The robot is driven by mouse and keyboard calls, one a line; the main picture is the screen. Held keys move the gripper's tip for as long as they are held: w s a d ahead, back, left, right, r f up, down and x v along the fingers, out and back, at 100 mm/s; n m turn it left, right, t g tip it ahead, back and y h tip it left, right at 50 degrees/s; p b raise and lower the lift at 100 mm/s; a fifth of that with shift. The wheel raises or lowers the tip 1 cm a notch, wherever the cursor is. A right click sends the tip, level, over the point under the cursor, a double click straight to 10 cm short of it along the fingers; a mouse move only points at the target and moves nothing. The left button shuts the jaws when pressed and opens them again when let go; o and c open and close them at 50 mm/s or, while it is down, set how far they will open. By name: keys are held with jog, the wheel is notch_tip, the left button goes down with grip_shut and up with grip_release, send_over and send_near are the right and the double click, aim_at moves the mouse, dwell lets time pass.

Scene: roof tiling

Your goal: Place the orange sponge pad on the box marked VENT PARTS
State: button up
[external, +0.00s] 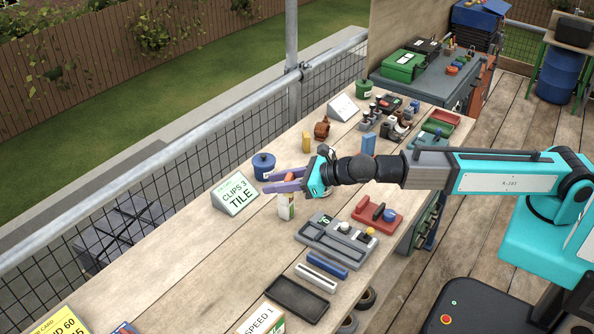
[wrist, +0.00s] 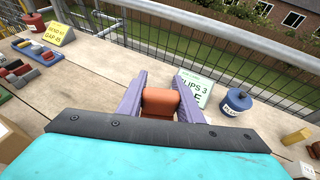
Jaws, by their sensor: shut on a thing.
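My gripper (external: 268,181) is over the middle of the long bench, its two purple fingers pointing left in the external view. In the wrist view my gripper (wrist: 160,82) is shut on the orange sponge pad (wrist: 160,103), which sits between the fingers near their base. In the external view the fingers mostly hide the pad. No box with a readable VENT PARTS marking shows in either view. A small white and green carton (external: 286,206) stands just below my gripper in the external view; its print is too small to read.
A CLIPS 3 TILE sign (external: 236,194) and a blue lidded pot (external: 263,166) stand near the fingers. A grey tray (external: 335,241), a red tray (external: 377,213) and a black tray (external: 296,298) lie nearer the front edge. The bench left of these trays is mostly clear.

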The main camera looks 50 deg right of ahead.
jog(key=s+a+n+g+y, duration=0.2)
jog(key=s+a, duration=0.8)
jog(key=s, duration=0.3)
jog(key=s+a+n+g+y, duration=0.1)
jog(key=s+a+n+y, duration=0.2)
jog(key=s+a, duration=0.8)
jog(key=f, duration=0.3)
jog(key=s+f, duration=0.1)
jog(key=f, duration=0.1)
jog(key=shift+d, duration=0.4)
jog(key=p, duration=0.4)
send_over(244, 324)
jog(key=shift+f, duration=0.7)
jog(key=shift+f+p, duration=0.5)
jog(key=shift+f, duration=1.3)
